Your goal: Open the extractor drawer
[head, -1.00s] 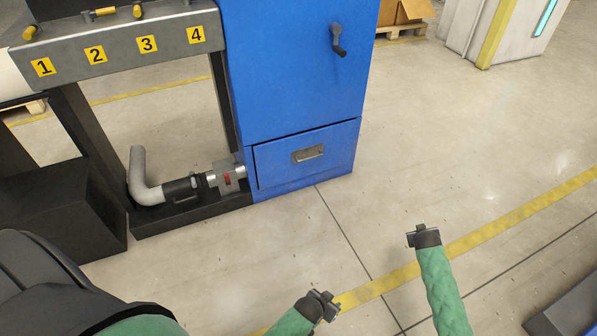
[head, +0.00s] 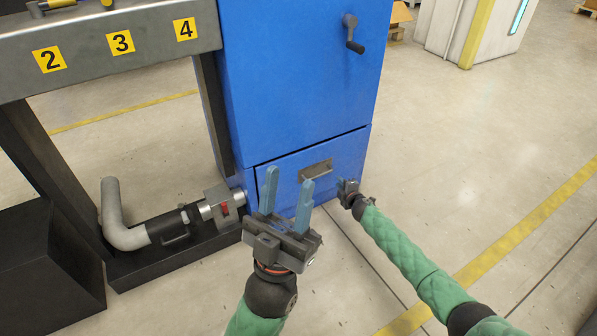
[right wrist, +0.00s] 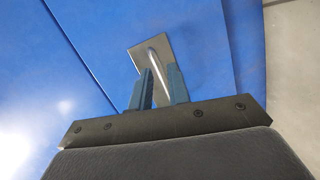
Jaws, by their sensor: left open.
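The extractor drawer (head: 285,168) is a blue front low in the blue cabinet and looks closed. Its metal handle (head: 316,170) sits at its upper middle. In the right wrist view the handle (right wrist: 158,62) runs between the two fingers of my right gripper (right wrist: 160,85). The fingers are close on either side of it; whether they press on it is unclear.
The blue cabinet (head: 290,75) has a crank handle (head: 352,35) above the drawer. A grey pipe with a red-marked valve (head: 220,207) lies left of the drawer. A numbered grey bench (head: 140,55) stands left. The floor to the right is clear.

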